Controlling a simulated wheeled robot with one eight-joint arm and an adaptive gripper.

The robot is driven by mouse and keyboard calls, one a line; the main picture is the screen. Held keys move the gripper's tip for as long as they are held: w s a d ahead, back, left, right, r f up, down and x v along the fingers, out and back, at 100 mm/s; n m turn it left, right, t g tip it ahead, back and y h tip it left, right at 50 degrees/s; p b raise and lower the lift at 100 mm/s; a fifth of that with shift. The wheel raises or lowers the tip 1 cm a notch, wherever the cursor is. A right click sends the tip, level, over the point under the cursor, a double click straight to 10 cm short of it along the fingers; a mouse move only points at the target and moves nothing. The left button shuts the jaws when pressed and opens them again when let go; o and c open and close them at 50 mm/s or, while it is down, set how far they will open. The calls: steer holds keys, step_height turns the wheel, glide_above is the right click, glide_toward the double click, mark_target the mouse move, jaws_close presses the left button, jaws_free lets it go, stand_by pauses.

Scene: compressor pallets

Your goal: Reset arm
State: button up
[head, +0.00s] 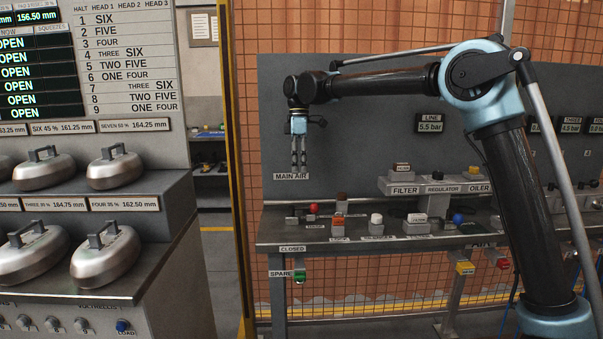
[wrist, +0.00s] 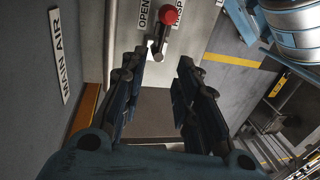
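My gripper (head: 299,165) hangs from my arm in front of the grey back panel (head: 350,100), fingers pointing down. It is just above the MAIN AIR label (head: 291,176) in the head view and above the bench. In the wrist view the two dark fingers of my gripper (wrist: 161,58) stand apart with nothing between them. A red-knobbed lever (wrist: 171,14) lies past the fingertips beside an OPEN label (wrist: 143,14); the red knob also shows in the head view (head: 313,208). The fingers touch nothing that I can see.
The bench (head: 300,240) carries several coloured knobs and blocks, with the FILTER (head: 403,189) and REGULATOR (head: 440,189) units behind. At left stand a yellow post (head: 238,150) and a rack with several metal weights (head: 115,168).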

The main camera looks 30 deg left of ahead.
steer(key=shift+w+d, duration=0.1)
stand_by(0.4)
steer(key=w+d+r+m+t+y, duration=0.1)
steer(key=w+d+m, duration=0.35)
steer(key=d, duration=1.05)
steer(key=w+d+m, duration=0.4)
steer(key=w+d, duration=0.1)
steer(key=d, duration=1)
steer(key=s+d+f+m+t, duration=0.1)
steer(key=s+d+f+m, duration=0.15)
steer(key=d, duration=0.65)
steer(key=s+d+f+m, duration=0.2)
steer(key=d+m, duration=0.1)
steer(key=d, duration=0.7)
steer(key=s+d+f+m+t, duration=0.2)
steer(key=s+d+f+m, duration=0.8)
steer(key=s+d+f, duration=0.5)
steer(key=d+f, duration=0.3)
steer(key=f, duration=0.1)
steer(key=shift+s+f, duration=0.25)
steer(key=shift+f, duration=0.15)
